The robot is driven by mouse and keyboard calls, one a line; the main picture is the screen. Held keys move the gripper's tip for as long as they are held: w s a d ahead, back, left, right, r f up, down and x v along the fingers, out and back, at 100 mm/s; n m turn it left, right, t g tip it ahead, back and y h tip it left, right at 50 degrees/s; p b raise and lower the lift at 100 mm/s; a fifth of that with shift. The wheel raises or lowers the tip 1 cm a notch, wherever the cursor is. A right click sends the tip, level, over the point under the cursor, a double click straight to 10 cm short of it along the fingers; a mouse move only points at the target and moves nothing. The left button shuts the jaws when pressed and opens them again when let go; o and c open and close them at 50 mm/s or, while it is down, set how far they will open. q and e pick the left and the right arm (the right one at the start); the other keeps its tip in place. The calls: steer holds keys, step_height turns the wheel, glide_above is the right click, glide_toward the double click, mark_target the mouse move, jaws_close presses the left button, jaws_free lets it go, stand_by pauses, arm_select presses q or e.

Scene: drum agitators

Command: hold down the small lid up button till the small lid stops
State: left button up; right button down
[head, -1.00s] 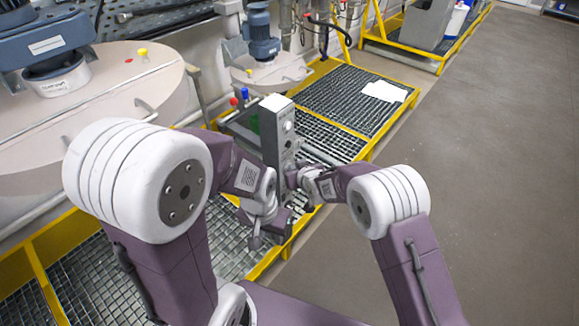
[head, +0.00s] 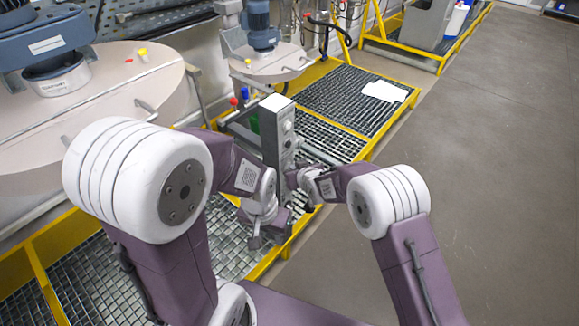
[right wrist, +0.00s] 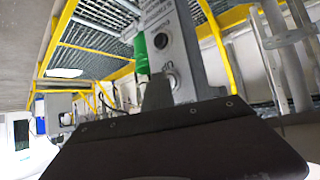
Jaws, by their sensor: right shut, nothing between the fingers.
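The small lid (head: 272,68) is a pale round disc with a blue motor on top, at the upper middle of the head view. The grey control box (head: 278,140) stands upright in front of it. Its side shows in the right wrist view (right wrist: 185,60), with a dark round button and part of an "UP" marking near my finger. My right gripper (head: 290,178) is shut and empty, its tip at the box face; the contact point is hidden. My left gripper (head: 270,238) hangs low beside the box's foot, apart from the buttons; its jaw opening is unclear.
A large pale lid (head: 110,90) with a motor fills the upper left. Yellow-edged grating (head: 350,100) lies around and behind the box. A green part (right wrist: 141,52) sits beside the box. Open grey floor (head: 480,180) lies to the right.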

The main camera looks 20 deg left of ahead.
stand_by(0.3)
steer(key=shift+s+d, duration=0.3)
steer(key=shift+d, duration=0.55)
steer(key=shift+d, duration=0.1)
steer(key=shift+s+d+p, duration=0.1)
steer(key=shift+s+d, duration=0.2)
steer(key=shift+d, duration=0.45)
steer(key=shift+s+d+p, duration=0.1)
steer(key=shift+s+d, duration=0.15)
steer(key=shift+d, duration=0.55)
steer(key=shift+s+d+p, duration=0.1)
steer(key=shift+s+d, duration=0.2)
steer(key=shift+d, duration=0.45)
